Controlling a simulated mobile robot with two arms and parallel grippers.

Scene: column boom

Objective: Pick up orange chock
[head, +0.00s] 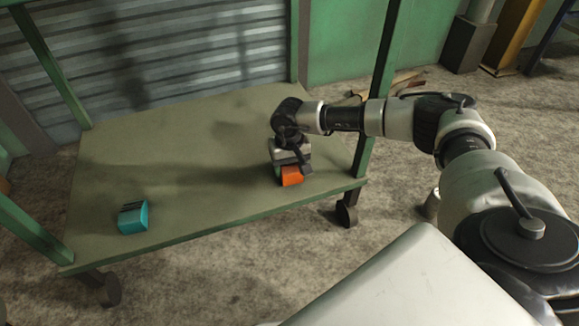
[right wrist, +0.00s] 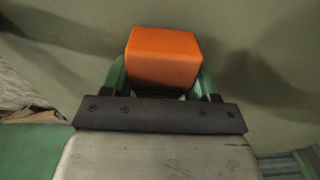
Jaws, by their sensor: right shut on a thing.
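The orange chock (head: 291,176) is at the right side of the green cart's shelf (head: 190,160) in the head view. My right gripper (head: 292,168) comes down over it from above and is shut on it. In the right wrist view the orange chock (right wrist: 164,58) sits between the two green fingers of my right gripper (right wrist: 162,80), one on each side. Whether the chock touches the shelf or hangs just above it I cannot tell. My left gripper is not in view.
A teal block (head: 133,217) with dark marks lies at the shelf's left front. Green posts (head: 378,80) rise at the cart's corners. A corrugated metal shutter (head: 170,50) stands behind. The middle of the shelf is clear.

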